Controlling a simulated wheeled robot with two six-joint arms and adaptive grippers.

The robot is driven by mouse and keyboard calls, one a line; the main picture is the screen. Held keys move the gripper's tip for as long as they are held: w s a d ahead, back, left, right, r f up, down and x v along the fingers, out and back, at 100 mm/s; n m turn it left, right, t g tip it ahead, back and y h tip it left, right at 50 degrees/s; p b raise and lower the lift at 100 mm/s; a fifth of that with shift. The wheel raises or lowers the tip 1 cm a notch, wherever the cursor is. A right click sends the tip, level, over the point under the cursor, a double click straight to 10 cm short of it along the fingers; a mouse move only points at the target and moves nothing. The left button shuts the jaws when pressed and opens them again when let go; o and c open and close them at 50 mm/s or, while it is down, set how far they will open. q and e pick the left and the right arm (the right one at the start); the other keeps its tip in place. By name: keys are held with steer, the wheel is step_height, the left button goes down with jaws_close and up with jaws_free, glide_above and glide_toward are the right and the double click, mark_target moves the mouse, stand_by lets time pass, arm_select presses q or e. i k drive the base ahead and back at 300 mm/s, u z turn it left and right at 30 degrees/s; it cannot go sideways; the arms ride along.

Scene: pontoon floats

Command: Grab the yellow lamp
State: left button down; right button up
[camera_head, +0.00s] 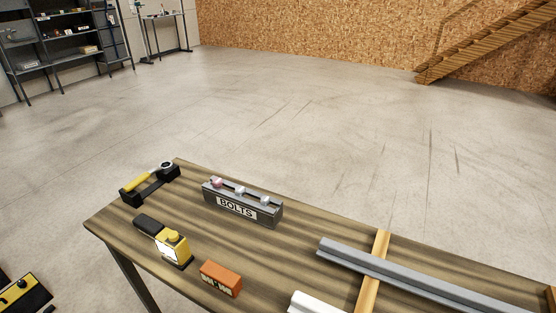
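The yellow lamp (174,247) appears to be the small yellow item with a pale front panel, a rounded yellow top and a dark base. It stands upright on the left part of the wooden workbench. A dark block (147,223) lies right behind it to the left; I cannot tell whether the two are joined.
An orange box (221,278) sits right of the lamp. Behind are a grey BOLTS holder (242,203) and a yellow-handled tool (138,182) on a black stand. Grey rails (400,272) on a wooden strip lie right. A yellow-and-black object (22,294) shows lower left.

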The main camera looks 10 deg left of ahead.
mark_target(178, 254)
steer(key=z, duration=2.05)
steer(key=k, duration=1.4)
steer(key=u, duration=0.85)
